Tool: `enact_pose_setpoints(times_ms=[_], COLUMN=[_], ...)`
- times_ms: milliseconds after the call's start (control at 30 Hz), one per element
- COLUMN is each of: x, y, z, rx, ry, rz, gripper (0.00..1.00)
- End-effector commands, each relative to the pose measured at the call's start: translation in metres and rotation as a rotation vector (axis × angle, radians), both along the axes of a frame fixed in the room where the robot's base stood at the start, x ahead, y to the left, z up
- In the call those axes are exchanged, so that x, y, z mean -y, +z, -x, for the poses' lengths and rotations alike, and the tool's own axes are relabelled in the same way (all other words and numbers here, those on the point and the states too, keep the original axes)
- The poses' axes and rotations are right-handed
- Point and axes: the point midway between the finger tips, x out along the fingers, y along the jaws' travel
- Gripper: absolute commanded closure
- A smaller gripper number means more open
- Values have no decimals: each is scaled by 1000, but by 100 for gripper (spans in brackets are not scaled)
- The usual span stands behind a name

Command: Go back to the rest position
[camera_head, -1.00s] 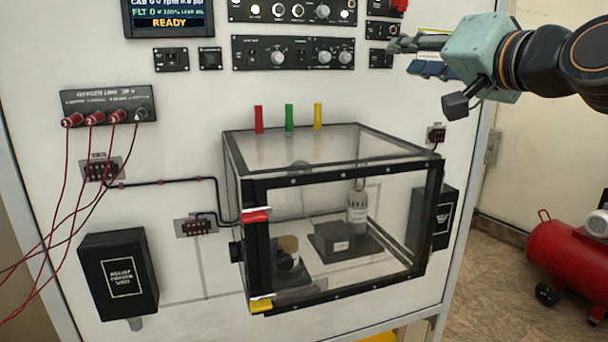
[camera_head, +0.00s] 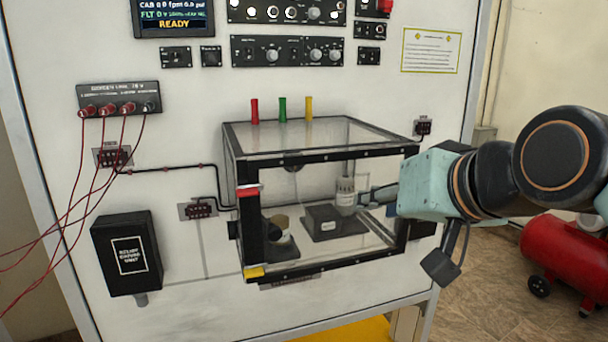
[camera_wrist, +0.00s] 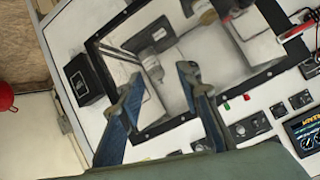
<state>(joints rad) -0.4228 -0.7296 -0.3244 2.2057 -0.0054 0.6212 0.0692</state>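My gripper (camera_head: 372,197) is at the right of the clear, black-framed chamber in the head view, its fingers pointing left and overlapping the chamber's right part. I cannot tell how far it is from the front pane. In the wrist view my gripper (camera_wrist: 158,80) shows two blue-grey fingers spread apart with nothing between them. The chamber (camera_head: 330,272) is mounted on the white panel (camera_head: 190,250). Inside it are a grey-white cylinder (camera_head: 345,190) on a dark block and a tan-topped round part (camera_head: 278,222). The right black box is mostly hidden behind my arm.
A red compressor tank (camera_head: 565,255) is on the floor at right.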

Motion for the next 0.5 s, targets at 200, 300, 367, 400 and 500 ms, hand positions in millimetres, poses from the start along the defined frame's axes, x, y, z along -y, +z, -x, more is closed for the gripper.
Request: enact_pose_setpoints(times_ms=[200,300,367,400,500], x=[6,12,16,19,21], y=[-107,-144,-165,-178,-171], z=[56,81,96,106,117], rx=[-255,-357,-418,-458,-500], ry=[-33,-47,-58,-65,-68], rz=[175,232,262,280,300], gripper=[68,68,68,68,68])
